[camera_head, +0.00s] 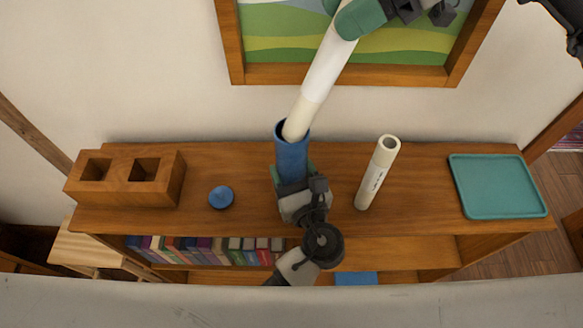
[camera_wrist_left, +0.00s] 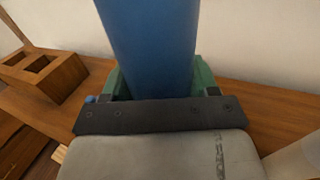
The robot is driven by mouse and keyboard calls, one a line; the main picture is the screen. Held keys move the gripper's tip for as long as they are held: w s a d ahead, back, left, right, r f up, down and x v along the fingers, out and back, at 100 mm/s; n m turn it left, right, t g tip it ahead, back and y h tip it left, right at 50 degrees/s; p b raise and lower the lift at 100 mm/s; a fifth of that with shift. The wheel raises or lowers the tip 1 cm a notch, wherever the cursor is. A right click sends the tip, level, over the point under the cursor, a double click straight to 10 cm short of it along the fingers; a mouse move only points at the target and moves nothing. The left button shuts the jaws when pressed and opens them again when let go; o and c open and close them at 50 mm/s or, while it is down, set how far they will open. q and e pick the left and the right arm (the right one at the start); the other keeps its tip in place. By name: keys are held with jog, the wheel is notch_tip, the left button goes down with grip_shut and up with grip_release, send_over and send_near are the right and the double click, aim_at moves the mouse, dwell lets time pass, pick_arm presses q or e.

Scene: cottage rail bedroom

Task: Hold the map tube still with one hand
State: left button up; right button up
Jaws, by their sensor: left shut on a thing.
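The blue map tube (camera_head: 291,160) stands upright on the wooden shelf top, its open mouth facing up. My left gripper (camera_head: 293,190) is shut on the tube, with green fingers on either side of it in the left wrist view (camera_wrist_left: 155,85). My right gripper (camera_head: 345,14) is at the top of the head view, shut on a white and cream paper roll (camera_head: 323,70). The roll slants down to the left. Its lower end is at the tube's mouth and appears to be just inside it. A round blue cap (camera_head: 221,197) lies left of the tube.
A second cream roll (camera_head: 378,172) with a label stands right of the tube. A wooden block with two square holes (camera_head: 125,188) is at the left, a teal tray (camera_head: 497,186) at the right. A framed picture (camera_head: 262,74) hangs behind.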

jog(key=o, duration=0.5)
jog(key=shift+d+r, duration=0.1)
jog(key=v, duration=1.2)
pick_arm(q)
jog(key=o, duration=1.1)
jog(key=v, duration=1.2)
